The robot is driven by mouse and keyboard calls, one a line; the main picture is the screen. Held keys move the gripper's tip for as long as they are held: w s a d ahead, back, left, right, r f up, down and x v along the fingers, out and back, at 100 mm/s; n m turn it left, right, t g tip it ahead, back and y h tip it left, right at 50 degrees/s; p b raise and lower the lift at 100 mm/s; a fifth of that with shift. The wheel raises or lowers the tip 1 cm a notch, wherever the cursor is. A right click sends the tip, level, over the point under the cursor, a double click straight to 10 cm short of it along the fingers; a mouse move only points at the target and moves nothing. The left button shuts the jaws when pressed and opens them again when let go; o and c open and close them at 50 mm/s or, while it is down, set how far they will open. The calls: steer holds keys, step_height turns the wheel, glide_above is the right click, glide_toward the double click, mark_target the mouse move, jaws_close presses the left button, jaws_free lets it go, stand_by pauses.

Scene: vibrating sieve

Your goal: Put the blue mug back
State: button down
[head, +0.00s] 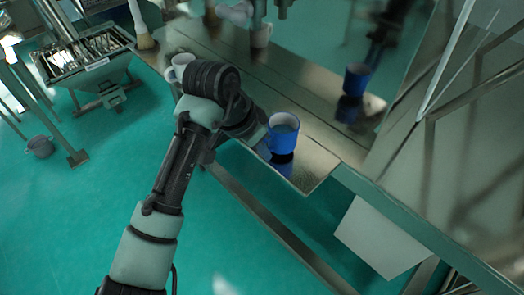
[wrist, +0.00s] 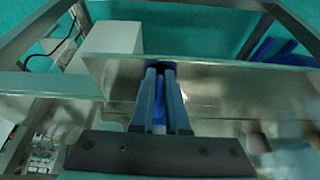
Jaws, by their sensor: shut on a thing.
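The blue mug (head: 284,134) is upright at the right end of the shiny metal shelf (head: 318,165), with its dark reflection directly below it. I cannot tell whether its base touches the shelf. My gripper (head: 265,131) is at the left side of the mug, mostly hidden behind my wrist. In the wrist view my gripper (wrist: 161,75) has its fingers close together, with a narrow strip of the blue mug (wrist: 159,112) between them. Most of the mug is hidden in that view.
A white mug (head: 181,66) stands farther left on the shelf, behind my arm. A reflective panel (head: 325,35) rises behind the shelf and mirrors the mugs. A metal sieve machine (head: 95,62) and a grey bucket (head: 40,146) are at the left. Green floor is open below.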

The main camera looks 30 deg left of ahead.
steer(key=shift+f, duration=0.75)
steer(key=shift+f, duration=0.1)
steer(key=c, duration=0.9)
jaws_free()
